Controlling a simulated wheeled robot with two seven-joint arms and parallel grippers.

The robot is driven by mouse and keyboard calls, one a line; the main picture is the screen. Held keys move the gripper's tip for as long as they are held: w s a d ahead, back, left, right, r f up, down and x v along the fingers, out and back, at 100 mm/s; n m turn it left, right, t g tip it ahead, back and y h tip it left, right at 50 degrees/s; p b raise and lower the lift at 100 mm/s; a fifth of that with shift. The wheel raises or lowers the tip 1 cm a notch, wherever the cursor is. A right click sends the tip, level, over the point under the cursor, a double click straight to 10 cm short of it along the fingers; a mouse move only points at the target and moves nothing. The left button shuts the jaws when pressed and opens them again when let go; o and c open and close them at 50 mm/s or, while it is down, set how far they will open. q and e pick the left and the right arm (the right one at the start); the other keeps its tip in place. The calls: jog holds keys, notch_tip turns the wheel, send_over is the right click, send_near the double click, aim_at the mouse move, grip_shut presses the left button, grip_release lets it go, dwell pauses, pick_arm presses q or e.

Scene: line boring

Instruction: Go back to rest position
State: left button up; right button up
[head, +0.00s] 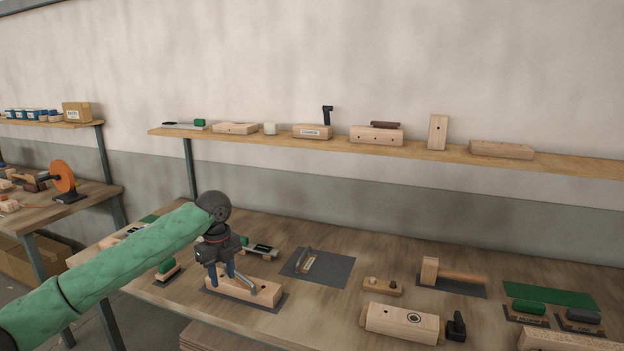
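My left arm comes in from the left in a green sleeve. My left gripper (243,284) points down over a pale wooden block (234,292) that lies on a dark mat on the workbench (330,297). Its fingers are spread apart and look open. They overlap the block in the picture, and I cannot tell whether they touch it. My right gripper is not in view.
A grey mat with a tool (325,270) lies behind the gripper. A wall shelf (440,153) holds several blocks. Another table stands at left.

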pick_arm(q)
jog(key=s+d+f+n+t+h, duration=0.15)
jog(key=s+d+f+n, duration=0.25)
jog(key=s+d+f, duration=0.45)
jog(key=s+d+f+n+h, duration=0.2)
jog(key=s+d+f+n, duration=0.3)
jog(key=s+f, duration=0.6)
jog(key=s+a+f+n+t+y, duration=0.1)
jog(key=s+a+f+n, duration=0.3)
jog(key=s, duration=0.4)
jog(key=s+a+f+n+y, duration=0.1)
jog(key=s+a+n, duration=0.2)
jog(key=s+n, duration=0.45)
jog(key=s+a+f+n+t+y, duration=0.1)
jog(key=s+a+f+n, duration=0.25)
jog(key=s, duration=0.65)
jog(key=s+d+f+g, duration=0.1)
jog(key=s+f, duration=0.1)
jog(key=f, duration=1.7)
jog(key=s+d+f+g, duration=0.1)
jog(key=s+f, duration=0.1)
jog(key=f, duration=1.7)
jog(key=shift+s+d+f, duration=0.25)
jog(key=shift+s+d, duration=0.15)
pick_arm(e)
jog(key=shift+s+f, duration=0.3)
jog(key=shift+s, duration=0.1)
